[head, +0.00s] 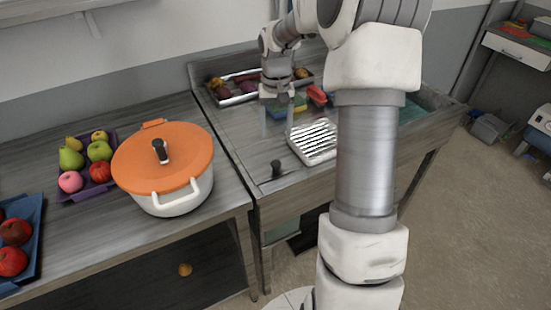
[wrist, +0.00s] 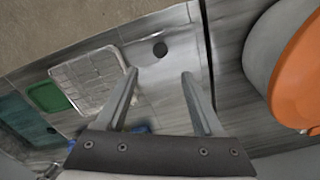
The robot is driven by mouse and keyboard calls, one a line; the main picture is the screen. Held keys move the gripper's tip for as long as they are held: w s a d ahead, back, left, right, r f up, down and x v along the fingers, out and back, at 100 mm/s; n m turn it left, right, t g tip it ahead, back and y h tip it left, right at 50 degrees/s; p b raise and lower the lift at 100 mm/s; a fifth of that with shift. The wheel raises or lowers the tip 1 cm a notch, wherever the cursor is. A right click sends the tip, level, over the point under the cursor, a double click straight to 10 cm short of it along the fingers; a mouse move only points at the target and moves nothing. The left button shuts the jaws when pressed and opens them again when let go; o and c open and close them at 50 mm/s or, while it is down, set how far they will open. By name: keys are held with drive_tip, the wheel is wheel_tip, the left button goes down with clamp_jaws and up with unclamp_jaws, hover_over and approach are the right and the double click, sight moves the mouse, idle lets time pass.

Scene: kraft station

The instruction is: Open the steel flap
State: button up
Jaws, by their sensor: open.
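The steel flap (head: 284,178) looks like a flat panel flush with the worktop near its front left corner. A dark round knob (head: 276,166) stands on it. The panel lies flat. In the wrist view the knob (wrist: 160,49) shows just beyond my fingertips, with the pale steel surface (wrist: 163,95) between the fingers. My gripper (head: 277,124) is open and empty. It points down above the worktop, behind the knob in the head view and apart from it. The flap's far edges are hard to make out.
A white ribbed rack (head: 313,142) lies right of the knob. An orange-lidded pot (head: 178,195) stands on the left counter. A basin (head: 412,108) is at right.

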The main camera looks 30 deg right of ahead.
sight(276, 162)
wheel_tip(276, 162, down, 12)
idle(0.3)
clamp_jaws()
idle(0.4)
drive_tip(key=shift+r, duration=0.1)
idle(0.9)
